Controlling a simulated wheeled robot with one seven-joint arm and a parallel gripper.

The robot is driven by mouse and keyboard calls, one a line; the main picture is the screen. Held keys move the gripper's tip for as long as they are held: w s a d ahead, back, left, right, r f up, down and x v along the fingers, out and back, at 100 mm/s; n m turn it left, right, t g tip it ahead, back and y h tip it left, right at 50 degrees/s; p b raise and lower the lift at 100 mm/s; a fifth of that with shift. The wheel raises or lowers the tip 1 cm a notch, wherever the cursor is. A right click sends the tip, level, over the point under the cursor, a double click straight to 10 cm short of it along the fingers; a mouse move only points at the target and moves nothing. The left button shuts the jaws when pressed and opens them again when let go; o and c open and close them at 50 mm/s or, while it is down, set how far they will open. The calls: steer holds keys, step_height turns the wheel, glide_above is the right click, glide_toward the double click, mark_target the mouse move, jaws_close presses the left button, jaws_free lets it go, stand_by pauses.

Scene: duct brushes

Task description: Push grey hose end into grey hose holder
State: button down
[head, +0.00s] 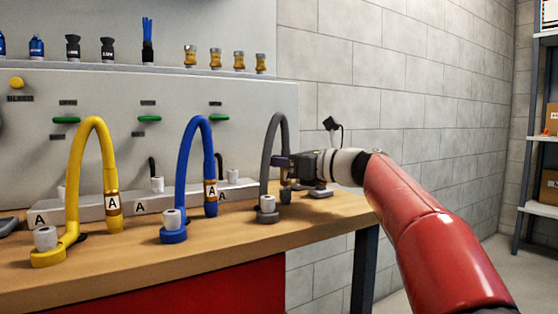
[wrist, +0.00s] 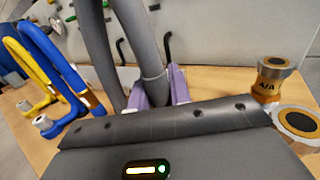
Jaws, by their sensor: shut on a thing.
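The grey hose (head: 269,150) arches up from a dark foot with a white knob (head: 267,204) near the right end of the bench. My gripper (head: 284,167) is shut on the hose's right-hand leg, the grey hose end. In the wrist view, its lavender fingers (wrist: 157,92) stand on both sides of this leg (wrist: 150,62), just below a collar. The leg looks upright. Its lower tip is hidden behind my gripper in the wrist view. I cannot clearly make out the grey hose holder or whether the tip touches it.
The blue hose (head: 183,150) and yellow hose (head: 76,170) arch to the left. Gold fittings (wrist: 272,76) stand right of my gripper in the wrist view. A grey panel (head: 180,105) rises behind the wooden bench (head: 225,238). The bench's front strip is clear.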

steer(key=shift+f+b, duration=0.3)
steer(key=shift+f, duration=0.2)
steer(key=c, duration=1.2)
jaws_free()
steer(key=v, duration=0.8)
steer(key=shift+r, duration=0.1)
